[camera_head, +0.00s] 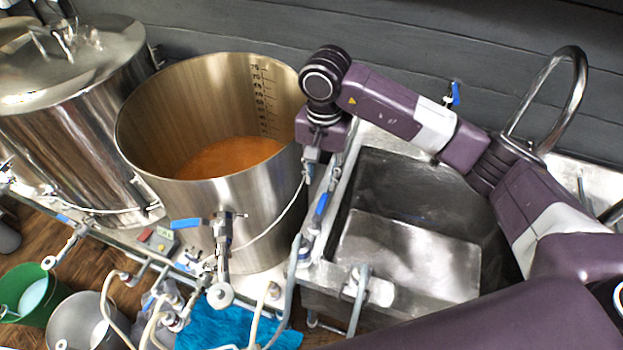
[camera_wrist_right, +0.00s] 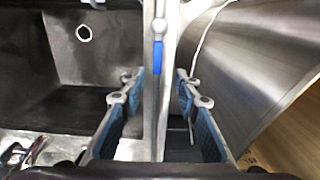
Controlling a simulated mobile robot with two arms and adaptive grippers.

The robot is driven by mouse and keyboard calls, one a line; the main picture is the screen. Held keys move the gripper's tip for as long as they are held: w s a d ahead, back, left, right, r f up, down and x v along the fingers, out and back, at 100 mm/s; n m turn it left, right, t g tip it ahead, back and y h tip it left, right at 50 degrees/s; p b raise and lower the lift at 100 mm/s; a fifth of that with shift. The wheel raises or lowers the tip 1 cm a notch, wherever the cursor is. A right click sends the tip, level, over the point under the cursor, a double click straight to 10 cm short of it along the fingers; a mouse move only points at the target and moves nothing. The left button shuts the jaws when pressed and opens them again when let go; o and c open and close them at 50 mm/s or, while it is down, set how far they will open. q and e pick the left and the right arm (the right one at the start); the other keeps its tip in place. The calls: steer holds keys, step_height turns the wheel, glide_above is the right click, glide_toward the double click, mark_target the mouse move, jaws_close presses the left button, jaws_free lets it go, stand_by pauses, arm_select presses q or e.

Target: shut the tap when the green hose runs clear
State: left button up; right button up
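My right gripper (camera_head: 312,158) points down beside the kettle's right rim, above a steel pipe with a blue tap handle (camera_head: 322,204). In the right wrist view, the gripper (camera_wrist_right: 157,88) is open, with blue pads on both fingers. The pipe with its blue handle (camera_wrist_right: 158,58) shows between the fingers; I see a gap on each side and cannot tell its depth. Other blue tap handles are on the open kettle's front (camera_head: 187,223) and at the lower left (camera_head: 66,220). I cannot make out a green hose. My left gripper is out of view.
The open steel kettle (camera_head: 240,205) holds orange-brown liquid. A steel sink (camera_head: 405,255) lies to its right, under my right arm. A lidded vessel (camera_head: 75,125) stands left. Pipes, pale hoses, a blue cloth (camera_head: 215,328) and a green bucket (camera_head: 48,312) crowd the front.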

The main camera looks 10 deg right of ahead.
mark_target(322, 203)
steer(key=shift+f, duration=0.4)
steer(key=f+p, duration=0.1)
steer(key=s+f+p, duration=0.1)
steer(key=f, duration=0.1)
steer(key=shift+s+d+f, duration=0.1)
steer(key=shift+s, duration=0.1)
step_height(322, 203, down, 2)
steer(key=shift+w+f+p, duration=0.15)
steer(key=shift+p, duration=0.15)
steer(key=shift+w+f, duration=0.15)
steer(key=shift+f, duration=0.4)
steer(key=shift+c, duration=0.2)
jaws_close()
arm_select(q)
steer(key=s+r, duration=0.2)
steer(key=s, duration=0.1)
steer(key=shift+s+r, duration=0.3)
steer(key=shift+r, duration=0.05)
